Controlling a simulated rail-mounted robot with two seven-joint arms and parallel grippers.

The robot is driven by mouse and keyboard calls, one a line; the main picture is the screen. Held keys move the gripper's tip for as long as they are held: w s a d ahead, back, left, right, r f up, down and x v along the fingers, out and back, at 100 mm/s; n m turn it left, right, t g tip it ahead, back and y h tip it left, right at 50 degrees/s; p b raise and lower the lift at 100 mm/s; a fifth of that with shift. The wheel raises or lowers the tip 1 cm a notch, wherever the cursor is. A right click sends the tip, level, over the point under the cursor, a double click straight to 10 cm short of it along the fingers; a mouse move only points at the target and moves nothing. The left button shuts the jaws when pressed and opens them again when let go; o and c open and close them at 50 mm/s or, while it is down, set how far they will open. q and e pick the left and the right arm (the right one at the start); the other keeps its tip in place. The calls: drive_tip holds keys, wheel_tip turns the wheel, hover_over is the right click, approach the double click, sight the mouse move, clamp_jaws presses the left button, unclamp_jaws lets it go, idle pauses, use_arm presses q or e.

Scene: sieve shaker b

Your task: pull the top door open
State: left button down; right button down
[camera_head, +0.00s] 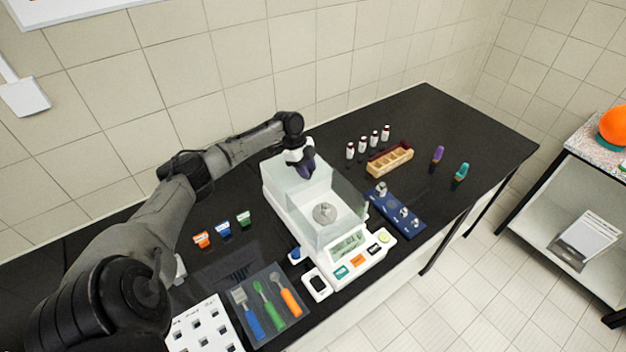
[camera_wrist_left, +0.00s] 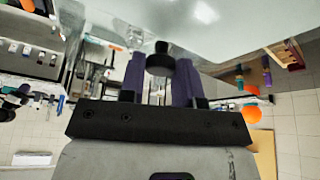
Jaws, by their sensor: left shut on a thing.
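The balance (camera_head: 345,262) is a white device with a clear glass chamber (camera_head: 345,205) around a round metal pan (camera_head: 325,212). My left gripper (camera_head: 306,172), with purple fingers, is at the top of the chamber, toward its back. In the left wrist view my left gripper (camera_wrist_left: 161,80) has its fingers on both sides of a black knob (camera_wrist_left: 159,60) and is shut on it. The knob sits on the pale, glossy top door (camera_wrist_left: 185,25). How far the top door stands open is hard to tell. My right gripper is not in view.
A blue tray with weights (camera_head: 395,207) lies right of the balance. Small bottles (camera_head: 368,142) and a wooden rack (camera_head: 390,160) stand behind it. Small coloured containers (camera_head: 222,230), a grey tool tray (camera_head: 267,303) and a white holed rack (camera_head: 203,325) lie left. The black table's right end is mostly free.

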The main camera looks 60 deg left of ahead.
sight(293, 171)
use_arm(q)
drive_tip(key=shift+a, duration=0.2)
drive_tip(key=c, duration=0.8)
unclamp_jaws()
drive_tip(key=b+v, duration=0.2)
drive_tip(key=v, duration=1.1)
drive_tip(key=shift+r, duration=0.45)
